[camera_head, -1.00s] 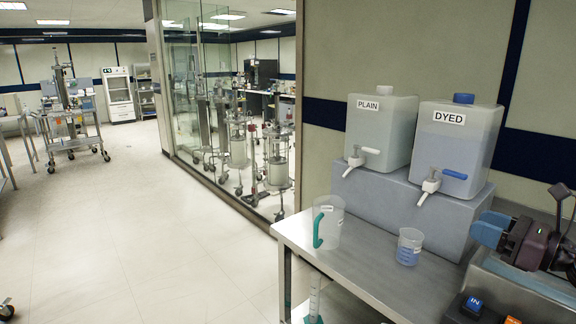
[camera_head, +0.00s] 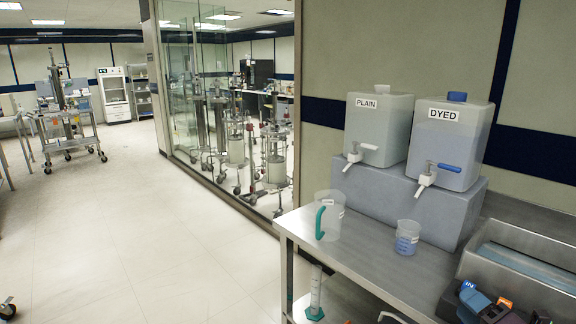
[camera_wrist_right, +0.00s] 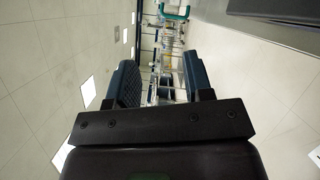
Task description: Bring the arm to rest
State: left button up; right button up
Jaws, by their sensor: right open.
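The rest of my right arm is mostly out of the head view. My left gripper is in neither view.
A steel bench (camera_head: 385,276) holds a handled pitcher (camera_head: 329,216), a beaker with blue liquid (camera_head: 407,238), and the PLAIN (camera_head: 378,135) and DYED (camera_head: 447,148) tanks. A steel basin (camera_head: 530,245) is at right. A cylinder (camera_head: 315,290) stands below the bench.

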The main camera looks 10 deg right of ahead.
jog(key=s+a+f+m+g+h, duration=0.1)
jog(key=s+a+f+m+g, duration=0.2)
jog(key=a+f+m, duration=0.6)
jog(key=s+a+f+m+g+h, duration=0.1)
jog(key=s+a+f+m+g, duration=0.2)
jog(key=s+a+f+m, duration=0.4)
notch_tip(320, 180, down, 7)
jog(key=a+m, duration=0.3)
jog(key=m, duration=0.2)
jog(key=shift+m+g, duration=0.3)
jog(key=shift+g, duration=0.1)
jog(key=shift+d, duration=0.15)
